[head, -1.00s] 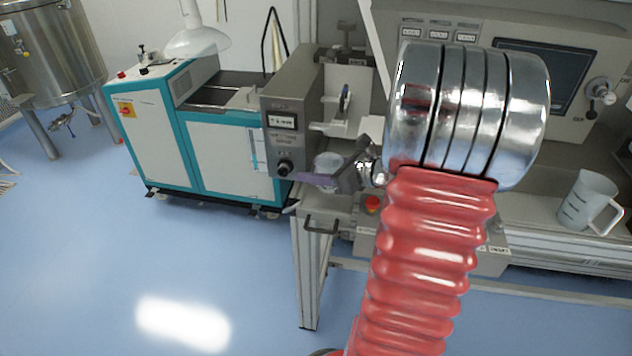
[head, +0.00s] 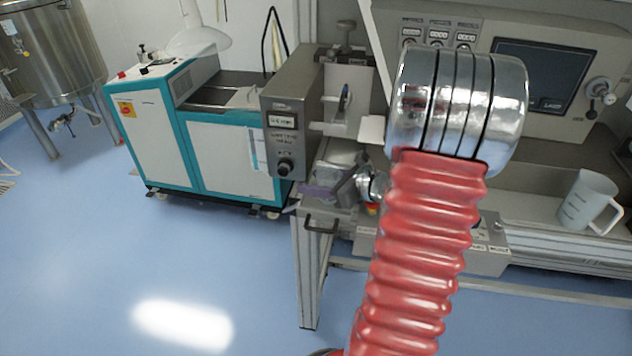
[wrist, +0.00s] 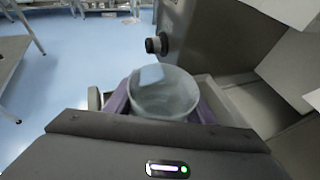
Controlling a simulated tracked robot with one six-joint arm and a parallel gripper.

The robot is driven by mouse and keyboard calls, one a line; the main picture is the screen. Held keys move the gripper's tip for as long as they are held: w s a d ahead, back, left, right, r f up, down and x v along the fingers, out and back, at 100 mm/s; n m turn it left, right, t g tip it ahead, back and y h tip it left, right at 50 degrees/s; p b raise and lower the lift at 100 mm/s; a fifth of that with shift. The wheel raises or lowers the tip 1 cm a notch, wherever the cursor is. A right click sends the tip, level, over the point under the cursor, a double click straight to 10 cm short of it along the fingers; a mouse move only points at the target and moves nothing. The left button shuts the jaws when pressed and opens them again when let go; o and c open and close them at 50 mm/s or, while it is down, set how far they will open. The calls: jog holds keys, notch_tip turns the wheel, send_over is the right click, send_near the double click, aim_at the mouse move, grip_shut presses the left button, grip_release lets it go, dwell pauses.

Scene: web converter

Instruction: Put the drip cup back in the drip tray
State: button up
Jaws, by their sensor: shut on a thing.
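The drip cup (wrist: 165,97) is a translucent, whitish, round cup, seen from above in the wrist view, with its open mouth up. My gripper (wrist: 165,108) is shut on it, with purple fingers on both sides. In the head view my gripper (head: 318,192) is below the grey control box, and the cup in it is small and hard to make out. A pale, shallow, tray-like rim, probably the drip tray (wrist: 222,103), shows beside and behind the cup. I cannot tell whether the cup touches its floor; my wrist hides the near side.
The grey control box with a black knob (head: 284,166) stands close above and behind the gripper. A drawer handle (head: 321,227) is on the bench front below. Open blue floor lies at left.

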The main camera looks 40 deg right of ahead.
jog(key=o, duration=1.1)
jog(key=shift+s+a+f, duration=0.15)
jog(key=shift+f, duration=0.35)
jog(key=shift+r, duration=0.25)
jog(key=shift+s+r, duration=0.2)
jog(key=v, duration=1.1)
jog(key=shift+d+r, duration=0.2)
jog(key=shift+r, duration=0.2)
jog(key=shift+s, duration=0.15)
